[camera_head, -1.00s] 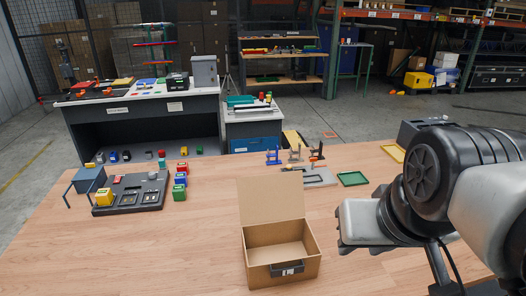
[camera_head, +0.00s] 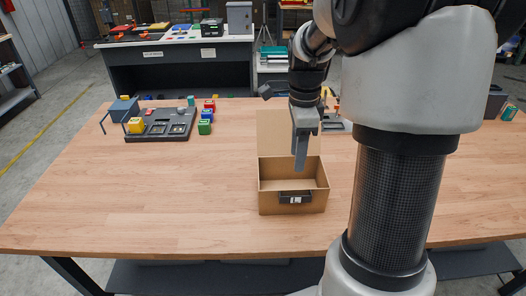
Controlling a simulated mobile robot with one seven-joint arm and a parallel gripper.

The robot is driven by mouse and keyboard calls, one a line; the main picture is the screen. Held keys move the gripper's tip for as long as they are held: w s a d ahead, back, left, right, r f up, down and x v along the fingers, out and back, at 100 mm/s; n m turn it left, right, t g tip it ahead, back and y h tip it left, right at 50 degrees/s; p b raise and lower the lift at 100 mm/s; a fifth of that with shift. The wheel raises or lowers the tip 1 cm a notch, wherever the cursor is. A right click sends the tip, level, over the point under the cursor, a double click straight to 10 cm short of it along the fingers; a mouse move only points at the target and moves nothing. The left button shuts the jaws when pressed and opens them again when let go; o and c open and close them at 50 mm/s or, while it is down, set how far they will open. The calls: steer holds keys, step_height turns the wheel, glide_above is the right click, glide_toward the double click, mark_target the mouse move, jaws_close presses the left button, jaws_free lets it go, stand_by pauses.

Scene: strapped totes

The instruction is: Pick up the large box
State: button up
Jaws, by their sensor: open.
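The large box (camera_head: 291,204) is an open brown cardboard box on the wooden table, a little right of the middle of the view. Its lid (camera_head: 278,134) stands up at the back, and its inside looks empty. A dark handle with a white label (camera_head: 296,197) is on its front wall. My gripper (camera_head: 301,165) is open and points down in front of the raised lid, over the box's opening. Only one finger shows clearly, and I cannot tell whether it touches the box. It holds nothing that I can see.
A dark tray (camera_head: 161,124) with a yellow block stands at the back left, with red, blue and green blocks (camera_head: 206,116) beside it. My arm hides much of the table's right side. The wooden table (camera_head: 130,190) is clear left of the box.

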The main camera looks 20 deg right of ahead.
mark_target(295, 197)
step_height(295, 197, down, 12)
steer(key=shift+r, duration=0.2)
steer(key=f, duration=0.4)
steer(key=shift+s+d, duration=0.25)
steer(key=shift+s, duration=0.1)
steer(key=shift+f, duration=0.65)
steer(key=shift+w, duration=0.1)
jaws_close()
